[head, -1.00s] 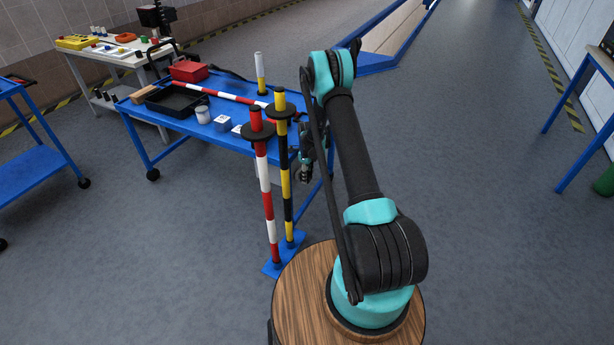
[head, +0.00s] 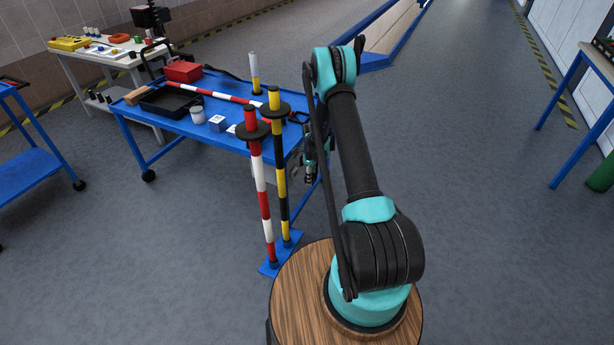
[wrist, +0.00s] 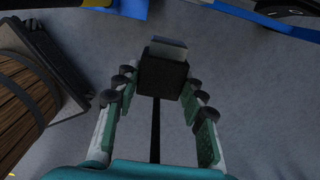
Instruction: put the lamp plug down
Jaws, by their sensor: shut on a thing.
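The lamp plug (wrist: 163,75) is a dark block with a pale grey end in the wrist view. A thin black line, likely its cable, runs from it toward my wrist. My gripper (wrist: 160,92) is shut on the plug, with its fingers on both sides and the grey end pointing away from my wrist. Grey floor shows behind the plug, so it is held in the air. In the head view my gripper (head: 309,174) hangs beside the right end of the blue table (head: 222,148). The plug cannot be made out there.
A red-white pole (head: 260,180) and a yellow-black pole (head: 279,165) stand on a blue base just left of my gripper. The table holds a black tray (head: 170,101), a red box (head: 183,71), a white jar (head: 197,115) and a striped bar (head: 222,96).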

